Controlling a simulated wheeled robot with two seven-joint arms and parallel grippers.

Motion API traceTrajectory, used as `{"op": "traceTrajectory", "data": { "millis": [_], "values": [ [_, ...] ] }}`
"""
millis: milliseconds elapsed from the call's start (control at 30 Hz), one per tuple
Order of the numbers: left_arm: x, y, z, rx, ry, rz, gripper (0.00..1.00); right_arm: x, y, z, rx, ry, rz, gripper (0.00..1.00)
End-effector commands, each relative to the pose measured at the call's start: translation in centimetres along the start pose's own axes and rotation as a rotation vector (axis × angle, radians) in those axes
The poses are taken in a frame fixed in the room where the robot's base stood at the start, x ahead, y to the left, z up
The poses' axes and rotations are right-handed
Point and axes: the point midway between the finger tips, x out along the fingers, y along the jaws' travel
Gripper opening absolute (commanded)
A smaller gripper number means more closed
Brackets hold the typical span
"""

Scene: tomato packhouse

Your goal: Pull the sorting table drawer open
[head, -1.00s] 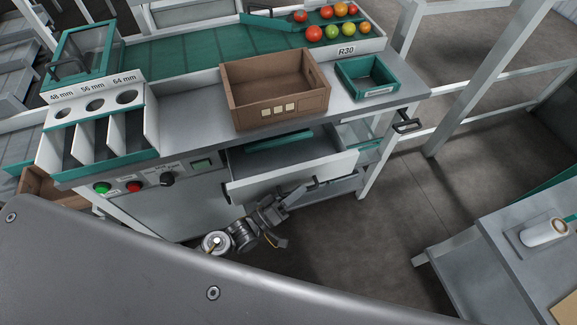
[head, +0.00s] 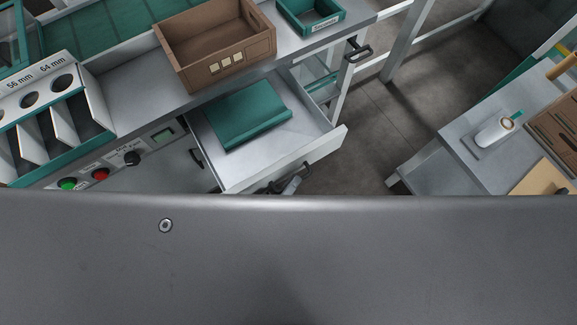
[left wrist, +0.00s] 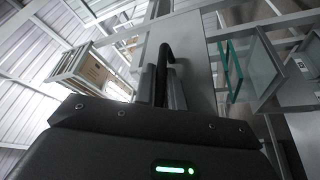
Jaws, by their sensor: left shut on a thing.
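The sorting table drawer (head: 298,138) stands well out from under the table top, with a flat teal item (head: 240,113) lying in it. My left gripper (head: 291,186) is at the drawer's front, mostly hidden behind my own grey body. In the left wrist view my left gripper (left wrist: 166,90) is shut on the dark drawer handle (left wrist: 166,56), which rises between its fingers beside the pale drawer front (left wrist: 192,62). My right gripper is not in view.
A brown crate (head: 193,80) and a small teal bin (head: 293,25) stand on the table top above the drawer. A control panel with green and red buttons is left of it. A grey side table (head: 455,135) stands at the right, with open floor between.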

Motion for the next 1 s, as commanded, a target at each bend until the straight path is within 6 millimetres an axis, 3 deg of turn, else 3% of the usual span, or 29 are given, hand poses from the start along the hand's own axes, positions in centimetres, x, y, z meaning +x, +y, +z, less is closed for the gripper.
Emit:
{"op": "traceTrajectory", "data": {
  "millis": [233, 267, 400, 767, 1000],
  "values": [
    [-0.1, 0.0, 0.0, -0.001, -0.001, -0.001, 0.00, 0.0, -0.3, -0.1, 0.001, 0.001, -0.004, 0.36],
    [-0.1, 0.0, 0.0, -0.001, -0.001, -0.001, 0.13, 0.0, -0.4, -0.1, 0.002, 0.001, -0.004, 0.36],
    [-0.1, 0.0, 0.0, -0.001, -0.001, -0.001, 0.32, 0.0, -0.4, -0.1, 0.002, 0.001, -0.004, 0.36],
    [-0.5, -0.1, 0.1, 0.000, -0.001, -0.002, 0.33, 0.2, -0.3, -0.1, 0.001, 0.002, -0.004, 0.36],
    [-4.6, -0.3, 0.2, -0.001, -0.004, -0.004, 0.33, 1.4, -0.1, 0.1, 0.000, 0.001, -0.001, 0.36]
  ]
}}
